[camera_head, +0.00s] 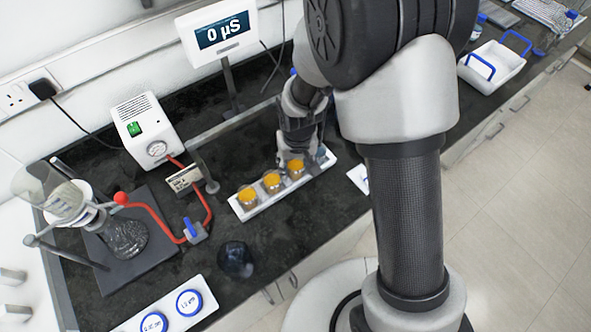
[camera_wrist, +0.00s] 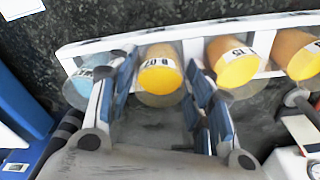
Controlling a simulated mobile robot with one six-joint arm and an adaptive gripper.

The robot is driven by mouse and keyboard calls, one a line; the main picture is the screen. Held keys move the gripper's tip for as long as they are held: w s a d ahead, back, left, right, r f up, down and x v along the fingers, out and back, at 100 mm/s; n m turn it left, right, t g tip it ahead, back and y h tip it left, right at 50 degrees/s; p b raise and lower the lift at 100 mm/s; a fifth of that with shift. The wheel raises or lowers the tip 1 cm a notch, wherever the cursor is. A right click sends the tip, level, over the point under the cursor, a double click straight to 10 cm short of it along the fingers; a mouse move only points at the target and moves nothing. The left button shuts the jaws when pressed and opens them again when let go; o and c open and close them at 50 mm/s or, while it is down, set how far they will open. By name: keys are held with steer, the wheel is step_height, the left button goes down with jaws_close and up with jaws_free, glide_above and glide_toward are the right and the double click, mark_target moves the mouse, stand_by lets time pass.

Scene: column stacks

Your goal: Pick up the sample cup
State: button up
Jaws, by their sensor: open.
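Sample cups with orange contents stand in a row in a white rack (camera_head: 262,205). My gripper (camera_head: 291,158) is low over the rack, at the orange cup nearest its right end (camera_head: 296,169). In the wrist view, my gripper (camera_wrist: 160,88) is open, one finger on each side of an orange-topped cup (camera_wrist: 158,70) with a partly readable white label. I cannot tell whether the fingers touch it. A neighbouring orange cup labelled 15 (camera_wrist: 234,62) is close beside the right finger. A pale blue cup (camera_wrist: 76,90) is left of the left finger.
Another orange cup (camera_wrist: 298,52) stands at the right of the wrist view. A meter reading 0 µS (camera_head: 222,34), a white pump (camera_head: 147,130) with red tubing, and a glass flask (camera_head: 125,236) stand on the dark bench. Bench in front of the rack is partly clear.

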steer(key=shift+r, duration=0.1)
steer(key=c, duration=0.8)
steer(key=shift+c, duration=0.2)
